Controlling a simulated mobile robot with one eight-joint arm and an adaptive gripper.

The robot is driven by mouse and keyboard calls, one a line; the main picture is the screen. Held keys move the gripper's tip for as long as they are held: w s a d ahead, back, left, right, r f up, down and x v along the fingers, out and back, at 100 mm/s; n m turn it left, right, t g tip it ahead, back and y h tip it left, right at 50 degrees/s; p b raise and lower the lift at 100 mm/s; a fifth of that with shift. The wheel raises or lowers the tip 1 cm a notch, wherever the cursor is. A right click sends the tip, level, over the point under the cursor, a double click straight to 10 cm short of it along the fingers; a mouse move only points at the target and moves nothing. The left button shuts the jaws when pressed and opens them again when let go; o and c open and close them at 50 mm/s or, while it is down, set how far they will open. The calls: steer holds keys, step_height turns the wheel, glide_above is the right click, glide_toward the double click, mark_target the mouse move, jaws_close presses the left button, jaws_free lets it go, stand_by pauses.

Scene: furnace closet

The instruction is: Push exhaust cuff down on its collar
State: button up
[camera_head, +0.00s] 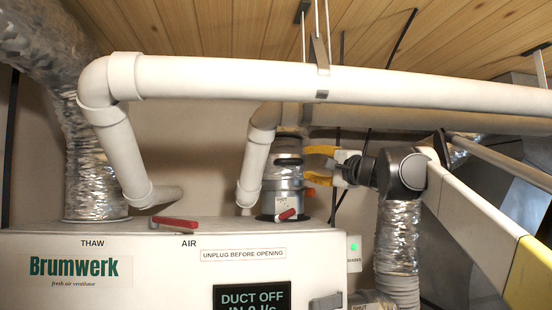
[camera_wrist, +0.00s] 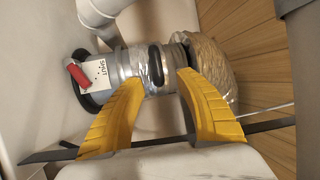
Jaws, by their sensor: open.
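The exhaust cuff (camera_head: 287,172) is a silvery sleeve with a dark band, upright on the furnace unit's top. I cannot tell how far the cuff overlaps the collar. My gripper (camera_head: 309,165) is open at the cuff's right side, yellow fingers one above the other. In the wrist view its fingertips (camera_wrist: 160,74) overlap the cuff; contact is unclear.
White pipes (camera_head: 230,75) cross above, and an elbow pipe (camera_head: 255,160) hangs just left of the cuff. The white Brumwerk unit (camera_head: 170,270) is below, with another red lever (camera_head: 175,223). A foil duct (camera_head: 397,240) stands at right, below my arm. A wrinkled duct (camera_wrist: 208,65) continues beyond the cuff.

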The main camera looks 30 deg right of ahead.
mark_target(292, 163)
steer(key=x, duration=0.3)
steer(key=p+x, duration=0.1)
steer(key=x, duration=0.1)
steer(key=f+p+x, duration=0.1)
steer(key=x, duration=0.2)
steer(key=shift+w+a+r, duration=0.1)
steer(key=shift+w, duration=0.3)
steer(key=shift+w+r, duration=0.15)
steer(key=shift+r+p, duration=0.2)
steer(key=shift+p, duration=0.15)
steer(key=shift+w+f, duration=0.2)
steer(key=shift+w, duration=0.25)
steer(key=shift+s+r, duration=0.1)
steer(key=shift+s, duration=0.05)
jaws_close()
